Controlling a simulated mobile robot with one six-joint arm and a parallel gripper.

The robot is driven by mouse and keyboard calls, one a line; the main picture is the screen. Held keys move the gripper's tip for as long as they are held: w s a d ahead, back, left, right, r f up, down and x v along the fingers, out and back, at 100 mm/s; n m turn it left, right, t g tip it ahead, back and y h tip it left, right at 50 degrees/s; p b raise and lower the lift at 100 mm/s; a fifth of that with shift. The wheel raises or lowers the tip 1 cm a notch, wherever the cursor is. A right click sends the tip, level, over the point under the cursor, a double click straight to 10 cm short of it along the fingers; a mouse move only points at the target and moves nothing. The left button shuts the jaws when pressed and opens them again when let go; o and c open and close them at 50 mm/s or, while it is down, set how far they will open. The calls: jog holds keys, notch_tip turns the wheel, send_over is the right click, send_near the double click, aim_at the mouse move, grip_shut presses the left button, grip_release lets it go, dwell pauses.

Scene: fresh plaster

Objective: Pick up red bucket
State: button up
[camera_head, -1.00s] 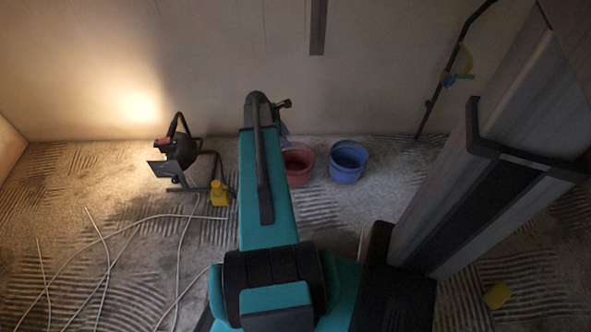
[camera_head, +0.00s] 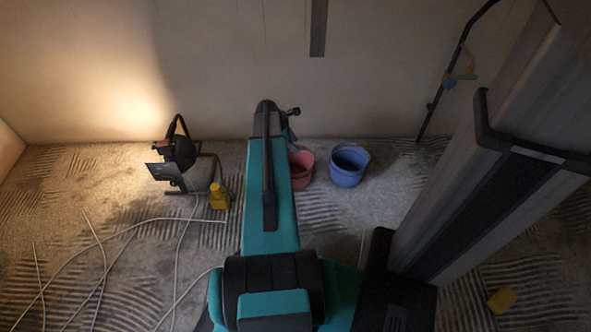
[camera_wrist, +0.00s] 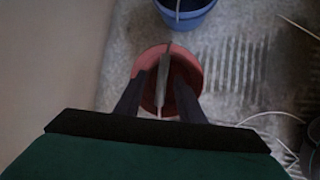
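The red bucket (camera_head: 301,170) stands on the floor near the wall, partly hidden behind my arm in the head view. In the wrist view the red bucket (camera_wrist: 147,70) lies straight ahead of my gripper (camera_wrist: 160,88). The two dark fingers are apart, one on each side of a pale grey strip that crosses the bucket's opening; it looks like the handle. Whether the fingers touch it I cannot tell. In the head view the gripper is mostly hidden beyond the end of my arm.
A blue bucket (camera_head: 347,166) stands just right of the red one. A work lamp (camera_head: 178,155) and a yellow object (camera_head: 219,196) stand left, with pale cables (camera_head: 105,240) on the floor. A dark pole (camera_head: 445,80) leans against the wall. Another yellow object (camera_head: 501,301) lies right.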

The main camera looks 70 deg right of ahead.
jog(key=shift+b+x, duration=0.4)
jog(key=shift+x, duration=1.3)
jog(key=shift+f, duration=0.1)
jog(key=shift+b+x, duration=1.05)
jog(key=shift+x, duration=0.35)
jog(key=shift+b+x, duration=0.45)
jog(key=shift+x, duration=0.7)
jog(key=shift+s+a, duration=0.1)
jog(key=shift+a, duration=0.1)
grip_shut()
